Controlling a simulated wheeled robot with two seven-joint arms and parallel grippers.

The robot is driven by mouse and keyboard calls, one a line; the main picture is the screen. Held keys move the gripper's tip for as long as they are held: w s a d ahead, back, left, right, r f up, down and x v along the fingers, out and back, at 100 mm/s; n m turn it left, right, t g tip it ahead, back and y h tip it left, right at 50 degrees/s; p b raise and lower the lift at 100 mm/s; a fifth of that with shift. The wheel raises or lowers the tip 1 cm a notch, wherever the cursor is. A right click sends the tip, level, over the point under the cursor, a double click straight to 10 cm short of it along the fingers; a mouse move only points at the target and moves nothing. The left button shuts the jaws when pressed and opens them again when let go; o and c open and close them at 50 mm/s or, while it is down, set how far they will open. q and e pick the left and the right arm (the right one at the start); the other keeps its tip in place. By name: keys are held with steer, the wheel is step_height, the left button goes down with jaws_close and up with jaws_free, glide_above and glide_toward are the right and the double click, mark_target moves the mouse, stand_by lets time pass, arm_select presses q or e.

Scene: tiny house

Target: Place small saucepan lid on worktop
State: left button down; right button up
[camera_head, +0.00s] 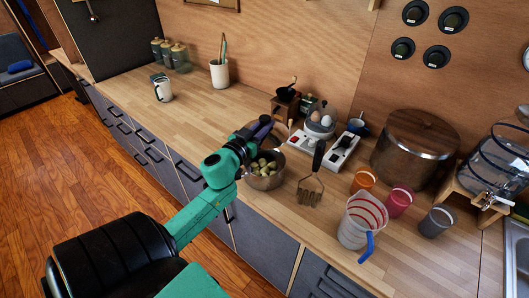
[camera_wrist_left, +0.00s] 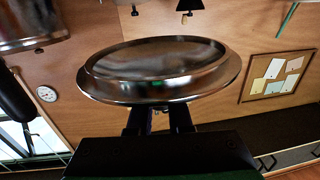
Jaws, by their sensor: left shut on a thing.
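The small saucepan lid (camera_wrist_left: 160,72), round with a shiny metal rim, fills the upper middle of the left wrist view. My left gripper (camera_wrist_left: 160,118) is shut on it from below in that picture. In the head view my left gripper (camera_head: 262,128) is over the wooden worktop (camera_head: 205,112), just behind a small saucepan (camera_head: 266,182) holding greenish pieces. The lid is mostly hidden there by the gripper, and its height above the worktop is hard to tell. My right gripper is not in view.
A masher (camera_head: 311,190), power strip (camera_head: 343,152), cups (camera_head: 400,198), a measuring jug (camera_head: 355,230) and a large pot (camera_head: 412,150) crowd the right side. A grinder (camera_head: 286,105) and egg cooker (camera_head: 320,125) stand behind.

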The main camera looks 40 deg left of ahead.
arm_select(q)
step_height(320, 180, down, 11)
steer(key=b, duration=0.2)
steer(key=shift+r, duration=0.15)
steer(key=c, duration=0.8)
jaws_free()
steer(key=shift+s, duration=0.1)
steer(key=shift+c, duration=0.2)
